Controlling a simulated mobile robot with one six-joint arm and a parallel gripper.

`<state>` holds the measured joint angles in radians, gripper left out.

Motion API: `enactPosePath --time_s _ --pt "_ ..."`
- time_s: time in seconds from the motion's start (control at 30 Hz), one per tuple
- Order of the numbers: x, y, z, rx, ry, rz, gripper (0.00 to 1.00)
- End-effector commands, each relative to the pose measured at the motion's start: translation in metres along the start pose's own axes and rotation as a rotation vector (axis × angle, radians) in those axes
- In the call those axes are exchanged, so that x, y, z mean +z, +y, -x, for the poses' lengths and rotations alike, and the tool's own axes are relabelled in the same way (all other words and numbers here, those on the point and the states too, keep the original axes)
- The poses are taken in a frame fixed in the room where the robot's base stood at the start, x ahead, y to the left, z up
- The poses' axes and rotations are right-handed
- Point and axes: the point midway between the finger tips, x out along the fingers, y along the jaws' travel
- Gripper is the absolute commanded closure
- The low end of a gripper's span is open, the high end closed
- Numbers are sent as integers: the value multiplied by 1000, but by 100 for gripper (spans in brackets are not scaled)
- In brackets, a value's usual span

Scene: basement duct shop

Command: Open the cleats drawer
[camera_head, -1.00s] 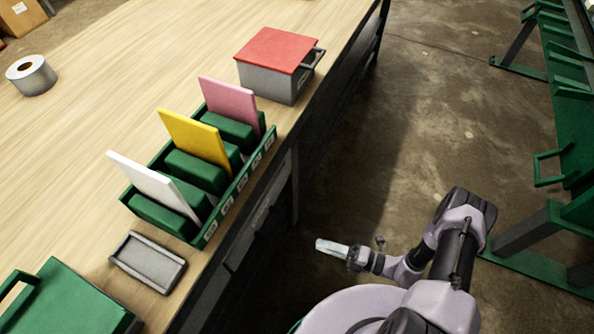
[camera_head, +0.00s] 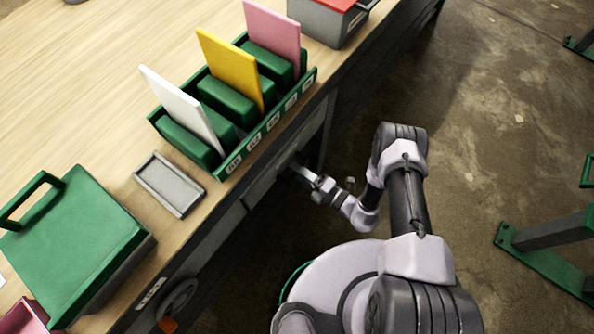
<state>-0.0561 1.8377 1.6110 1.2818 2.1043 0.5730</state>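Drawer fronts (camera_head: 262,188) show in the shaded side of the workbench, below the edge of its top. I cannot read any label on them, so I cannot tell which one is the cleats drawer. No drawer visibly stands out from the bench. My gripper (camera_head: 301,171) points left at the bench side, close to the drawer front under the divided bin. I cannot tell whether it touches the front or a handle. Its fingers are small and partly in shadow, and their opening does not show clearly.
On the bench top (camera_head: 110,110) stand a green divided bin (camera_head: 228,171) with white, yellow and pink cards, a grey tray (camera_head: 170,185), a green case (camera_head: 70,240) and a red-lidded box (camera_head: 325,22). Green-footed stands (camera_head: 550,255) are at right. Concrete floor lies open between.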

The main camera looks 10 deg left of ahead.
Motion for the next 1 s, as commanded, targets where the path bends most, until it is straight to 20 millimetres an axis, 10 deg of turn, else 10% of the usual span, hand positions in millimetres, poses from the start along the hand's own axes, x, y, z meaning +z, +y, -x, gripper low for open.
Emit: enactPosePath --time_s 0.23,0.43,1.0 --pt "0 0 -1 0 0 0 65" --pt "0 0 -1 0 0 0 100" --pt "0 0 -1 0 1 0 100"
